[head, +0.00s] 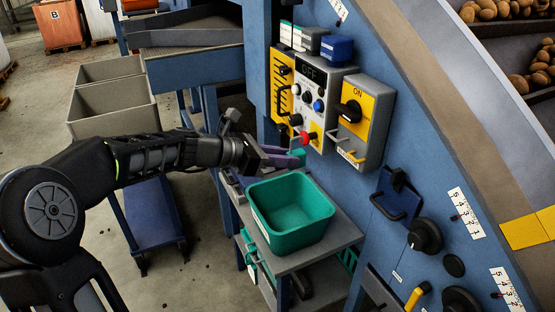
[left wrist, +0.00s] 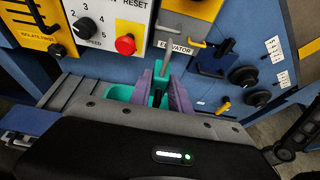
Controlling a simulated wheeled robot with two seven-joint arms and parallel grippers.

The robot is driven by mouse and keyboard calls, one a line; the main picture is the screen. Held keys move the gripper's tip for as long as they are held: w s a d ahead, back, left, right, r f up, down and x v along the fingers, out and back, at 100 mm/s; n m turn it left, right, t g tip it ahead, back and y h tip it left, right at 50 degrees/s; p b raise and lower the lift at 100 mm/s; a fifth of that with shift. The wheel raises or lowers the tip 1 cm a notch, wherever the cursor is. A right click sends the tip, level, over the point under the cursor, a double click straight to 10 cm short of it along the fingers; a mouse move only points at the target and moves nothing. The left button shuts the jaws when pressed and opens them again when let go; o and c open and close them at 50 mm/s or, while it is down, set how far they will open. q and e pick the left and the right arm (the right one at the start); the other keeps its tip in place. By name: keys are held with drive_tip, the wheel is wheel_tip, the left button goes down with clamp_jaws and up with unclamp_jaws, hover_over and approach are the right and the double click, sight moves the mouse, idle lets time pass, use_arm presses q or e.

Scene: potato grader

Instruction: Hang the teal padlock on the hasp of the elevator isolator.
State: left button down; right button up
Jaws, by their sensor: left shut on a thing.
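My left gripper (head: 285,158) is shut on the teal padlock (head: 299,154), below the control panel and above the teal bin. In the left wrist view the padlock (left wrist: 160,72) stands between the purple fingers (left wrist: 162,98), partly hidden by them. The elevator isolator (head: 378,112) is a grey box with a yellow face and black knob at ON. Its hasp (head: 345,139) is at the lower left of that face. In the head view the padlock is apart from it, lower left. My right gripper is not visible.
The teal bin (head: 262,222) stands on a grey stand (head: 335,245) under the panel. The control panel (head: 318,95) with a red button (head: 304,138) adjoins the isolator. A blue bracket (head: 397,192) and black knobs (head: 425,236) are to the right.

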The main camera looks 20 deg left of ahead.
sight(296, 152)
use_arm(q)
drive_tip(key=shift+w+d, duration=1.5)
drive_tip(key=shift+w, duration=0.2)
drive_tip(key=shift+r+p+x, duration=0.2)
drive_tip(key=shift+x, duration=1.2)
drive_tip(key=shift+r+p+x, duration=0.2)
drive_tip(key=shift+x, duration=1.2)
drive_tip(key=shift+w, duration=0.2)
drive_tip(key=c, duration=1.1)
unclamp_jaws()
drive_tip(key=shift+s, duration=0.1)
drive_tip(key=v, duration=0.7)
drive_tip(key=shift+s+a+r, duration=0.1)
drive_tip(key=shift+s+a, duration=0.1)
drive_tip(key=shift+s, duration=0.05)
